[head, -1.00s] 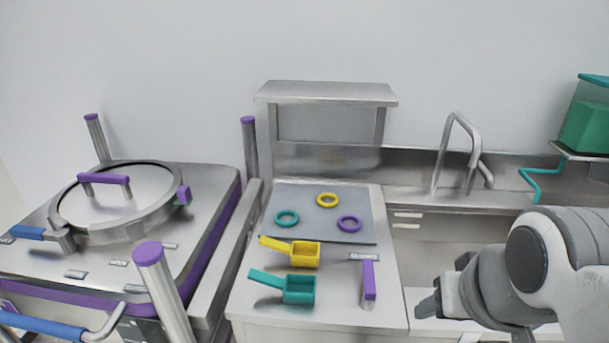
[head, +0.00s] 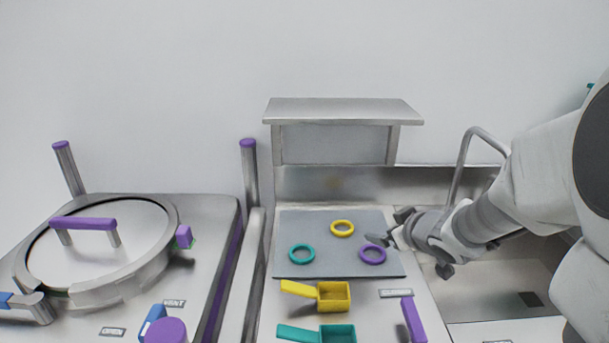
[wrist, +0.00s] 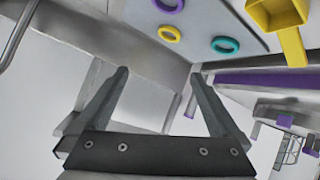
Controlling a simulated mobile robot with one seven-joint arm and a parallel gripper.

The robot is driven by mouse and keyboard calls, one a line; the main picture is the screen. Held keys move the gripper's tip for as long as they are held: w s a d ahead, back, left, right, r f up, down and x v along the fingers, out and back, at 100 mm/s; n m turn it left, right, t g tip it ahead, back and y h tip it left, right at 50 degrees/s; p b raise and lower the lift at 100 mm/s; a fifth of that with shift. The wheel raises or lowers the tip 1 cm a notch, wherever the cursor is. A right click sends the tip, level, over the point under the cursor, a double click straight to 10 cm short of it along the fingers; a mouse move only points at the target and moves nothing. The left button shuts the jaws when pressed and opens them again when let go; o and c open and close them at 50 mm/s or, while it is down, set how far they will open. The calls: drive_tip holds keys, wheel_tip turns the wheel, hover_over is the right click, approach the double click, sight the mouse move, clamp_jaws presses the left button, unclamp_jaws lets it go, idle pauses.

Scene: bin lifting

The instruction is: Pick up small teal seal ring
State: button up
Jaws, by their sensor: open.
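The small teal seal ring (head: 302,245) lies flat on the left part of the grey mat (head: 322,223) in the head view. It also shows near the top right of the wrist view (wrist: 213,44). My gripper (head: 378,240) is over the mat's right edge, close to the purple ring (head: 372,262) and to the right of the teal ring. In the wrist view its two fingers (wrist: 158,75) are apart with nothing between them. A yellow ring (head: 342,221) lies behind, between the teal and purple rings.
A yellow scoop (head: 333,308) and a teal scoop (head: 338,334) lie in front of the mat. A purple handle (head: 413,320) stands at the counter's right. A raised metal shelf (head: 342,110) stands behind the mat, and a round-lidded unit (head: 100,240) stands at the left.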

drive_tip(key=a+f+n+g+y, duration=0.1)
drive_tip(key=a+f+n+y, duration=0.1)
drive_tip(key=a+f+y, duration=0.3)
drive_tip(key=g+y+b, duration=0.1)
drive_tip(key=y+b, duration=0.1)
approach(295, 251)
drive_tip(key=shift+n, duration=0.4)
drive_tip(key=shift+b+x, duration=0.45)
drive_tip(key=shift+x, duration=1.75)
drive_tip(key=shift+d, duration=0.1)
drive_tip(key=shift+c, duration=0.2)
drive_tip(key=c, duration=1.1)
drive_tip(key=shift+o, duration=0.2)
drive_tip(key=shift+r, duration=0.1)
